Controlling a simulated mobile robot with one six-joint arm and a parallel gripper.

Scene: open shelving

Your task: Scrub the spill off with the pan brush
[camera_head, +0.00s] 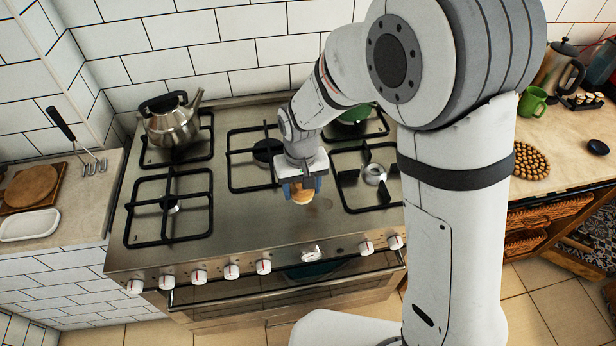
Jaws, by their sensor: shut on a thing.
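My gripper (302,184) points down over the steel stove top (230,232), between the middle and right burner grates. It is shut on the pan brush (302,197); only a small tan, rounded part of the brush shows below the fingers. I cannot tell whether the brush touches the steel. A faint brownish mark (322,204), possibly the spill, shows on the steel just right of the brush. Part of the surface near the brush is hidden by my gripper.
Black grates (170,207) stand on both sides. A kettle (173,120) sits on the back left burner, and a green pot (355,114) on the back right, partly behind my arm. Knobs (264,267) line the front edge. A green mug (532,103) stands on the right counter.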

